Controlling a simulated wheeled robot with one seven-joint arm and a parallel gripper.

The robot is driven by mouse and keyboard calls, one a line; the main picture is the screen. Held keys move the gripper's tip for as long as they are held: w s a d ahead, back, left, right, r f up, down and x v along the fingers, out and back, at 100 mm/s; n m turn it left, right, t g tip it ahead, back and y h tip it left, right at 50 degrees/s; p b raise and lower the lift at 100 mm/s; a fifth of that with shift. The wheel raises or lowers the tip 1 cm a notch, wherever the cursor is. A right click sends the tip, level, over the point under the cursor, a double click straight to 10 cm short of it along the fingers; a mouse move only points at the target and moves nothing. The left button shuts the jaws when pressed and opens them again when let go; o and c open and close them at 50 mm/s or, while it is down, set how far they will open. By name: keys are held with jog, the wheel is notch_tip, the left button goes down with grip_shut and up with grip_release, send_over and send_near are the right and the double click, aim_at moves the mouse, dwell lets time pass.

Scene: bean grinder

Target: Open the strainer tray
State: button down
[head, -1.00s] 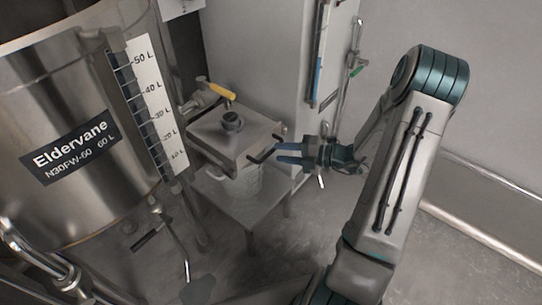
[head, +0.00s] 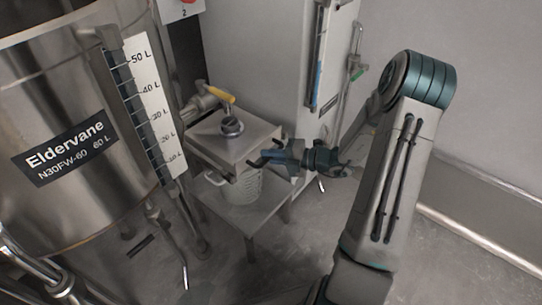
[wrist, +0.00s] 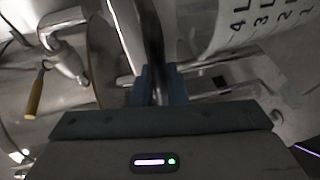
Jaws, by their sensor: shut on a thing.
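My gripper (head: 272,158) reaches in from the right and is shut on this handle. In the wrist view, the dark handle bar (wrist: 154,35) runs up from between my two fingers (wrist: 160,85). The fingers hide part of the handle.
The pale bucket (head: 243,188) stands on a low metal stand (head: 246,217) under the tray. A yellow-handled valve (head: 221,95) is behind the tray. A large steel tank (head: 70,110) stands left, a grey cabinet (head: 258,60) behind. Floor at right is clear.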

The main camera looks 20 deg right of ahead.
jog(key=s+d+p, duration=0.9)
jog(key=s+d, duration=0.2)
jog(key=s, duration=0.4)
jog(key=shift+s+p, duration=0.35)
jog(key=shift+p, duration=0.05)
jog(key=c, duration=1.5)
grip_release()
jog(key=shift+o, duration=0.2)
jog(key=p+v, duration=0.2)
jog(key=v, duration=1.1)
jog(key=shift+s+d, duration=0.25)
